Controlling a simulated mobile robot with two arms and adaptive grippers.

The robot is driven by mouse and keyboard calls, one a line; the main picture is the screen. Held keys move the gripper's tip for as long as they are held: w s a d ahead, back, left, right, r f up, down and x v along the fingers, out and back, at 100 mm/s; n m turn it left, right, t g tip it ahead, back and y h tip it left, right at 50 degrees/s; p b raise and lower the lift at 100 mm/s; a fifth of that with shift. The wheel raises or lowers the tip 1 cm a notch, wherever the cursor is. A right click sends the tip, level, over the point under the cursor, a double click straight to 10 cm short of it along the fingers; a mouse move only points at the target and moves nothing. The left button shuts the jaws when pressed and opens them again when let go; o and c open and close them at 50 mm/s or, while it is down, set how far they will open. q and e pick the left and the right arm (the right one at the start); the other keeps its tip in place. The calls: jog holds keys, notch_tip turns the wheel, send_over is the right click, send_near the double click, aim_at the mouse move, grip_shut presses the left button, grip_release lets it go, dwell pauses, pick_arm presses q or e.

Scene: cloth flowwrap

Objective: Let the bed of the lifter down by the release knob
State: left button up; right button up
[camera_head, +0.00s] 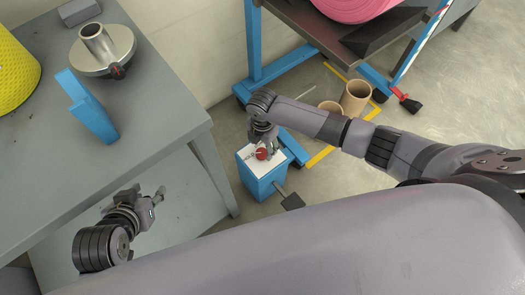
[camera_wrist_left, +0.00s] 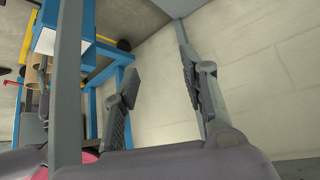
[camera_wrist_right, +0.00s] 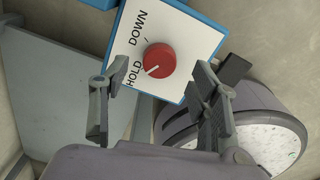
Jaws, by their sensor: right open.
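The release knob (camera_head: 263,154) is a round red knob on the white top panel (camera_head: 248,162) of a blue pedestal (camera_head: 262,184). In the right wrist view the red knob (camera_wrist_right: 159,60) stands between the words DOWN and HOLD, its white pointer mark toward HOLD. My right gripper (camera_head: 268,143) is over the panel. It is open, its fingers (camera_wrist_right: 155,105) apart on the near side of the knob, not closed on it. The lifter's dark bed (camera_head: 305,22), at the top, carries a pink roll (camera_head: 355,6). My left gripper (camera_head: 158,199) is open and empty beside the grey table.
A grey table (camera_head: 150,110) at left holds a metal flanged hub (camera_head: 102,52), a blue bracket (camera_head: 93,108) and a yellow roll (camera_head: 14,72). A dark pedal (camera_head: 291,201) sticks out of the pedestal. Cardboard tubes (camera_head: 355,97) stand on the floor by the blue lifter frame (camera_head: 254,45).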

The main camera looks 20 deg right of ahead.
aim_at(262, 152)
notch_tip(262, 152, down, 4)
jog(key=shift+r+b, duration=0.25)
jog(key=shift+b, duration=0.35)
jog(key=shift+f, duration=0.15)
pick_arm(q)
jog(key=w+d+r+t+h, duration=0.1)
jog(key=w+d+r+t, duration=0.1)
jog(key=w+r+t, duration=0.2)
jog(key=shift+w+r, duration=0.4)
jog(key=shift+w, duration=0.5)
jog(key=shift+d, duration=0.1)
pick_arm(e)
jog(key=shift+c, duration=0.6)
jog(key=c, duration=1)
pick_arm(q)
jog(key=shift+f, duration=0.1)
